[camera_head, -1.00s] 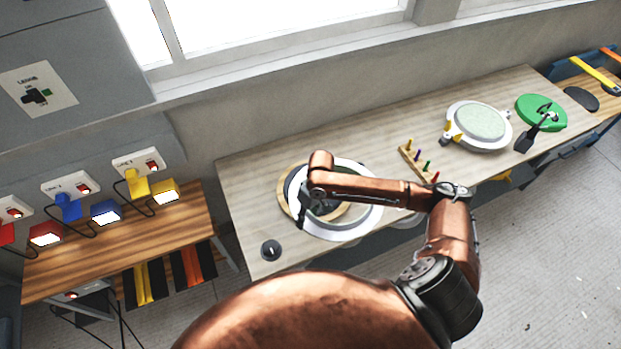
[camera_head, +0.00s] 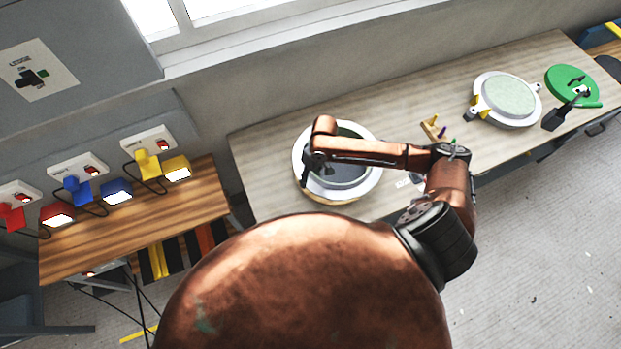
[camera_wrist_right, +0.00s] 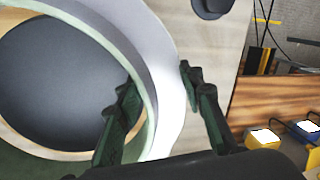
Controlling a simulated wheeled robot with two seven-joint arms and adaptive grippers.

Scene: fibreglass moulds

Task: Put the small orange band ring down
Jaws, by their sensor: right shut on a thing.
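A white ring with a wide flat rim (camera_head: 367,184) and a grey-green inner wall is over the left part of the long table. It also fills the left of the right wrist view (camera_wrist_right: 172,115). No orange band shows on it. My right gripper (camera_head: 306,178) is at the ring's left side, pointing down. In the right wrist view my right gripper's fingers (camera_wrist_right: 157,82) stand on either side of the ring's wall, shut on it. A tan wooden round piece (camera_head: 330,199) shows under the ring; whether they touch is hidden. My left gripper is not in view.
The long table (camera_head: 270,145) also bears a small peg rack (camera_head: 430,128), a pale round mould (camera_head: 507,97) and a green disc (camera_head: 570,80) at right. A lower wooden bench (camera_head: 120,225) with red, blue and yellow lamps stands at left. A black knob (camera_wrist_right: 212,6) lies beyond the ring.

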